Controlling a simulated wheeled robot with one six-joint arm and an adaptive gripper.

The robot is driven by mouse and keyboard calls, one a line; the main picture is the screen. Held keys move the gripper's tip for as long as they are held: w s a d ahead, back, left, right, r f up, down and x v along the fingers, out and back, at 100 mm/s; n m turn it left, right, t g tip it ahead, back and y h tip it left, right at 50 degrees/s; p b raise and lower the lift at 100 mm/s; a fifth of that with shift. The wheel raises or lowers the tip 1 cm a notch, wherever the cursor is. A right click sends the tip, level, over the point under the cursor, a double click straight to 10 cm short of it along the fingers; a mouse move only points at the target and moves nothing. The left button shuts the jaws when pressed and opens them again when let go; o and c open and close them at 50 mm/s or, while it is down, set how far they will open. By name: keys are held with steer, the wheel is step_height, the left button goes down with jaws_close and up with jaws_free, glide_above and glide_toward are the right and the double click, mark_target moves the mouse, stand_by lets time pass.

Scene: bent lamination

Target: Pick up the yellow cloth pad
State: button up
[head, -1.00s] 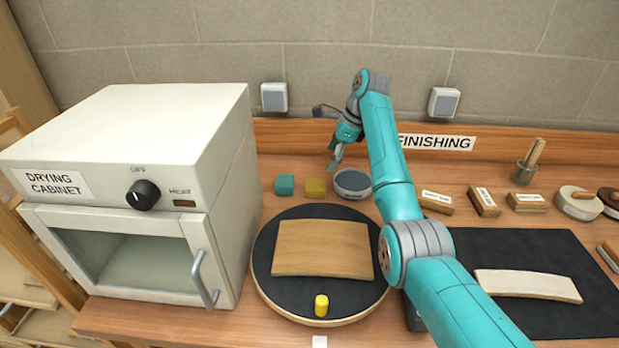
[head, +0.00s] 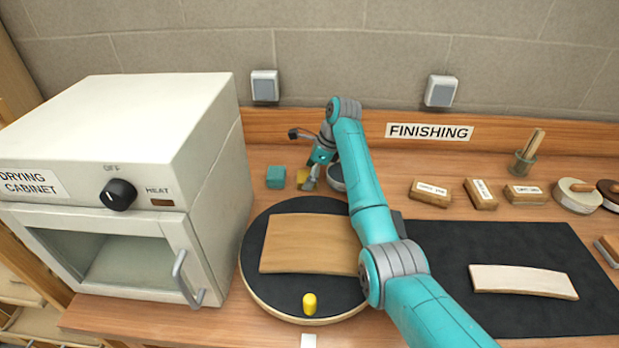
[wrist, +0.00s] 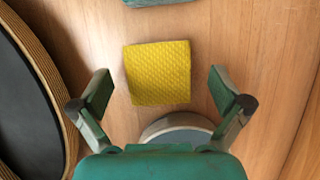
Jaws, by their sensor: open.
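The yellow cloth pad (wrist: 158,73) lies flat on the wooden bench in the wrist view, a textured square. In the head view the yellow pad (head: 302,175) is partly hidden by my gripper. My gripper (wrist: 161,92) is open and empty, with its fingers spread to the left and right of the pad and clear of it. The near part of the pad lies between the fingertips in the picture. In the head view my gripper (head: 312,184) is over the pad's right side; its exact height above the bench is unclear.
A teal pad (head: 275,177) lies left of the yellow one. A round grey-topped container (wrist: 180,125) sits close on the near side in the wrist view, partly behind my gripper. A round turntable (head: 262,285) with a bent wood panel (head: 305,245) stands in front. The drying cabinet (head: 200,160) is left.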

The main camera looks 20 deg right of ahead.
steer(key=shift+f, duration=0.1)
steer(key=c, duration=1)
steer(key=shift+c, duration=0.2)
step_height(320, 180, up, 10)
steer(key=shift+o, duration=1.4)
steer(key=c, duration=0.4)
steer(key=shift+o, duration=0.2)
